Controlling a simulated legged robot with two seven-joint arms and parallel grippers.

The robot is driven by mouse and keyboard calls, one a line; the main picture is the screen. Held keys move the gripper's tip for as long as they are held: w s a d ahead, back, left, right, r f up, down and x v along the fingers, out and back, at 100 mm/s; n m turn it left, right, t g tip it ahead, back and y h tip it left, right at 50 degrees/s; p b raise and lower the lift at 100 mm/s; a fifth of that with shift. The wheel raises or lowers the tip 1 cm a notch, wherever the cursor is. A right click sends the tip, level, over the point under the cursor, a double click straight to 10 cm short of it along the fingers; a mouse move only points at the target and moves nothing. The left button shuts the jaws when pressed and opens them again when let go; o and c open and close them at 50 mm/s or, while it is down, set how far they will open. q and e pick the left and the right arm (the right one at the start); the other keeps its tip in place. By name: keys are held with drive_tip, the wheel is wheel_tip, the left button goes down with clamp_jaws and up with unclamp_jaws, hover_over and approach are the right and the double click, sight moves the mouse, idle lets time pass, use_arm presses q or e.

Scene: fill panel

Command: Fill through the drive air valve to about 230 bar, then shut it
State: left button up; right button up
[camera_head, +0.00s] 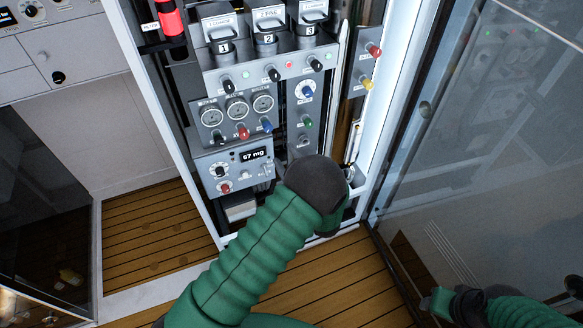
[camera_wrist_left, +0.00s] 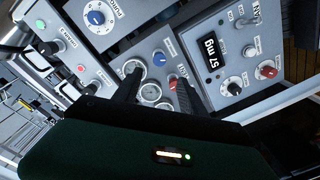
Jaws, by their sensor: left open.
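The fill panel shows three round gauges (camera_head: 237,108) with a black knob (camera_head: 218,136), a red knob (camera_head: 243,132) and a blue knob (camera_head: 266,125) below. Its small labels and needles are unreadable, so I cannot tell which knob is the drive air valve. My left gripper (camera_wrist_left: 158,80) is open and empty, its fingers in front of the gauges in the wrist view, where the red knob (camera_wrist_left: 173,82) shows by the right finger. In the head view my dark left wrist (camera_head: 318,183) hides its fingers. My right gripper (camera_head: 460,305) is low at the right; its fingers are unclear.
A digital display (camera_head: 253,154) in mg sits below the gauges. Right of them are a dial with a blue knob (camera_head: 307,91) and a green knob (camera_head: 308,122). Numbered blocks (camera_head: 265,38) stand above. A glass door (camera_head: 480,130) stands at the right; the wooden floor is clear.

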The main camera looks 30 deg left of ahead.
use_arm(q)
drive_tip(key=v, duration=0.4)
drive_tip(key=shift+s+d, duration=0.1)
drive_tip(key=shift+d, duration=0.1)
drive_tip(key=shift+f, duration=0.1)
idle(1.1)
